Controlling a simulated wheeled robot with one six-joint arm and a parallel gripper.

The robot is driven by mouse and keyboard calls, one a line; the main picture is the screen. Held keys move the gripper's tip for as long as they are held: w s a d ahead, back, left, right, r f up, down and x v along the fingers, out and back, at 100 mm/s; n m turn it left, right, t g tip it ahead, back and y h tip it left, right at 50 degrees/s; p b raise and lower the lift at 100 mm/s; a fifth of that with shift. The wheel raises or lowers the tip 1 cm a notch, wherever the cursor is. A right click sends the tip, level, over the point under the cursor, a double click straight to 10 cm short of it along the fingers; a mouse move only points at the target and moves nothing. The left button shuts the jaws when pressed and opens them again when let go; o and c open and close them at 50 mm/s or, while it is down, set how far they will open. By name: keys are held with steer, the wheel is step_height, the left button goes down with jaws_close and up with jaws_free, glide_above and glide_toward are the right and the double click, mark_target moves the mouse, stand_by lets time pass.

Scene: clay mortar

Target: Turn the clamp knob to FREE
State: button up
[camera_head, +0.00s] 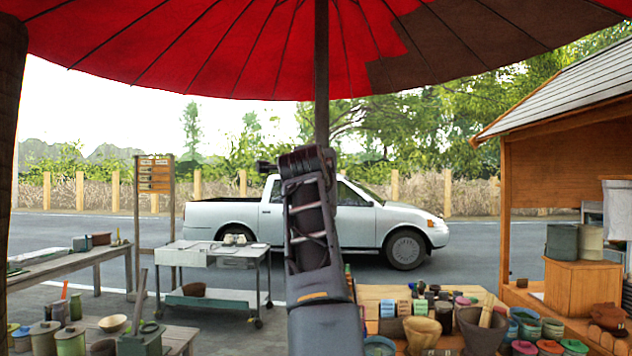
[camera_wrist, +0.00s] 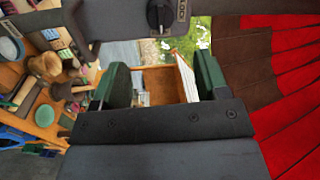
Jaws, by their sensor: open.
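The clamp knob (camera_wrist: 160,15) is a small dark round knob at the top middle of the wrist view. It sits on a dark grey plate (camera_wrist: 112,16), with white sideways lettering beside it on the right that seems to read LOCK. In the head view my raised arm stands in front of the umbrella pole (camera_head: 322,75), and I cannot make out the knob there.
A red and brown umbrella (camera_head: 230,45) spreads overhead. A table of bowls and jars (camera_head: 385,292) stands front right, near a wooden stall (camera_head: 560,135). A metal cart (camera_head: 215,258) stands left of my arm, and a white pickup (camera_head: 405,222) is behind on the road.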

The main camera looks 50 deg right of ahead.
steer(key=shift+b+v, duration=0.5)
steer(key=shift+v, duration=1.15)
